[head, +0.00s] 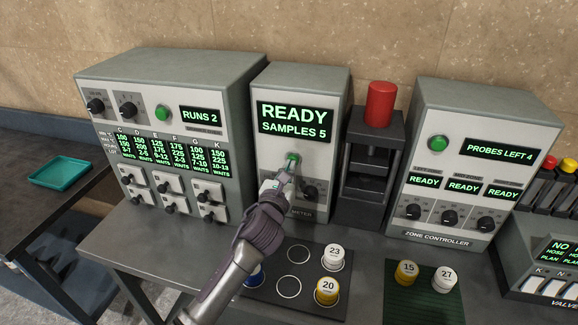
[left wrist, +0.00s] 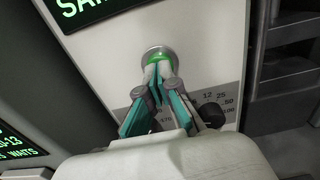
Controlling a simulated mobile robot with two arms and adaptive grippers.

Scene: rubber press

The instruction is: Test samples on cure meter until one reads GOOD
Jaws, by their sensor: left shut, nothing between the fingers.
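The cure meter (head: 266,143) stands in the middle and its screen (head: 295,120) reads "READY SAMPLES 5". My left gripper (head: 289,169) is shut and empty, with its fingertips at the meter's green button (head: 293,158). In the left wrist view the fingertips (left wrist: 157,72) overlap the lower part of the lit green button (left wrist: 158,56); I cannot tell if they press it. White sample 23 (head: 332,256) and yellow sample 20 (head: 327,290) sit in rings on a dark mat (head: 262,286). A blue sample (head: 254,275) is partly hidden by my arm. My right gripper is not in view.
Yellow sample 15 (head: 406,272) and white sample 27 (head: 444,278) sit on a green mat (head: 424,308). A press with a red top (head: 380,104) stands right of the meter. The zone controller (head: 437,180) reads "PROBES LEFT 4". A left panel (head: 180,80) reads "RUNS 2". A teal tray (head: 60,171) lies far left.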

